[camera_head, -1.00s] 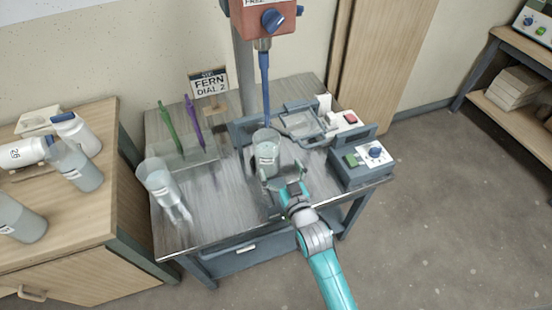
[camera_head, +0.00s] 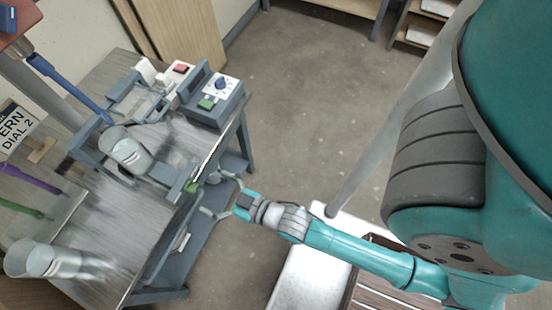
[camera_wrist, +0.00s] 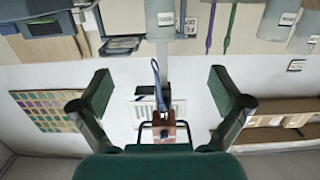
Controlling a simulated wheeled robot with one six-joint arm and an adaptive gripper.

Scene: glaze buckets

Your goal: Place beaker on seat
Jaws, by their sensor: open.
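A clear beaker (camera_head: 128,152) with a white label stands on the bench in the grey frame (camera_head: 88,152), which may be the seat. The blue stirrer shaft (camera_head: 70,90) ends near its rim in this view; I cannot tell whether it is inside. The beaker's base is partly hidden. In the wrist view a beaker (camera_wrist: 160,18) shows at the top, beyond my fingers. My gripper (camera_head: 217,197) is open and empty, off the bench's front edge and apart from the beaker. Its two fingers (camera_wrist: 160,92) stand wide apart in the wrist view.
A second clear vessel (camera_head: 38,259) stands at the bench's left. A control box (camera_head: 212,98) with a blue knob and green button sits behind. Open floor (camera_head: 310,110) is right.

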